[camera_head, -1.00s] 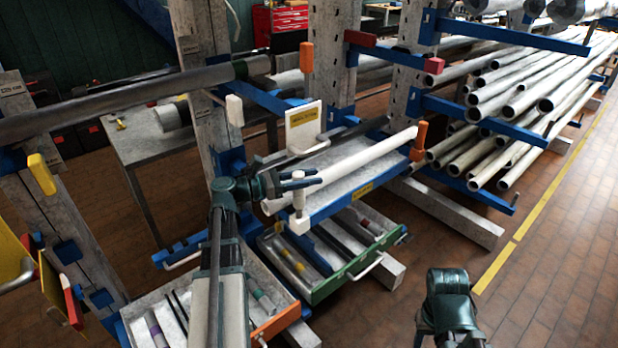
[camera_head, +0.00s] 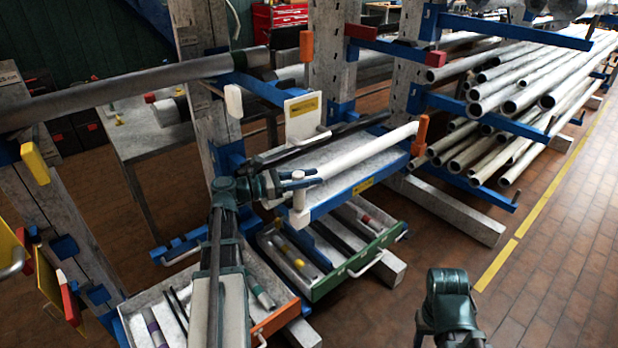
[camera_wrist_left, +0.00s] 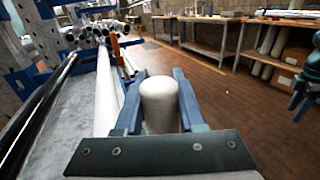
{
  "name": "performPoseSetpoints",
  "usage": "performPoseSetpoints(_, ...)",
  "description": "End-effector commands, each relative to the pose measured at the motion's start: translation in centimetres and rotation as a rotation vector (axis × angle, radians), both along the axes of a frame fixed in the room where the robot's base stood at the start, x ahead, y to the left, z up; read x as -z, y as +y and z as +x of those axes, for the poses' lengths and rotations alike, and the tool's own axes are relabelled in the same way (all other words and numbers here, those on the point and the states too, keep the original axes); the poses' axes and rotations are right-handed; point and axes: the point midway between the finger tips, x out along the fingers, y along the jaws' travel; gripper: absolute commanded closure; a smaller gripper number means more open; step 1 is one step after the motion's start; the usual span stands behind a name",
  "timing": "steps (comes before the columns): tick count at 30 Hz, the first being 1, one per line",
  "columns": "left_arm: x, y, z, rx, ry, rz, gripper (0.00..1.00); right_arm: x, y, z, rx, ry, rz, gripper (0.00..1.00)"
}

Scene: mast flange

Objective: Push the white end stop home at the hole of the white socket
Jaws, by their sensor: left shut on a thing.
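My left gripper (camera_head: 306,181) is shut on the white end stop (camera_head: 298,190), which stands upright between its fingers. In the left wrist view the stop's round white top (camera_wrist_left: 160,102) shows between the two blue fingers (camera_wrist_left: 158,115). The white socket (camera_head: 299,216) is at the near end of a blue rack arm, directly below the stop. The stop's lower end meets or nearly meets the socket; its hole is hidden and I cannot tell how deep the stop sits. My right arm's dark end (camera_head: 449,300) is low at the right, over the floor; its fingers are not clear.
A long white tube (camera_head: 365,150) lies beside the gripper, with an orange end stop (camera_head: 420,134) beyond. A dark bar (camera_head: 345,131) lies behind it. A white plate with a yellow label (camera_head: 303,115) stands at the back. Open drawers (camera_head: 355,268) are below.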

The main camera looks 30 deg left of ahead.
Motion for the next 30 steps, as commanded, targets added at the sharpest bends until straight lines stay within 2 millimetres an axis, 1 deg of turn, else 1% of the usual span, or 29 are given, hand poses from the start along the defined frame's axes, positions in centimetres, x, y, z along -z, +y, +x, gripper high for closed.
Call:
performPoseSetpoints(17, 1.5, 0.0, 0.0, 0.0, -0.001, -0.001, 1.0, 1.5, 0.0, 0.0, 0.0, 0.0, 0.0, 0.5)
performPoseSetpoints(18, 1.4, 0.0, 0.0, 0.0, -0.001, -0.001, 0.58, 1.4, 0.0, 0.0, 0.0, 0.0, 0.0, 0.5)
performPoseSetpoints(20, 1.4, 0.0, 0.0, 0.0, 0.0, 0.0, 0.47, 1.4, 0.0, 0.0, 0.0, 0.0, 0.0, 0.5)
performPoseSetpoints(21, 1.4, 0.0, 0.0, 0.0, 0.0, 0.0, 0.4, 1.4, 0.0, 0.0, 0.0, 0.0, 0.0, 0.5)
performPoseSetpoints(23, 1.4, 0.0, 0.0, 0.0, 0.0, 0.0, 0.29, 1.4, 0.0, 0.0, 0.0, 0.0, 0.0, 0.5)
performPoseSetpoints(24, 1.4, 0.0, 0.0, 0.0, 0.0, 0.0, 0.27, 1.4, 0.0, 0.0, 0.0, 0.0, 0.0, 0.5)
performPoseSetpoints(30, 1.4, 0.0, 0.0, 0.0, 0.0, 0.0, 0.27, 1.4, 0.0, 0.0, 0.0, 0.0, 0.0, 0.5)
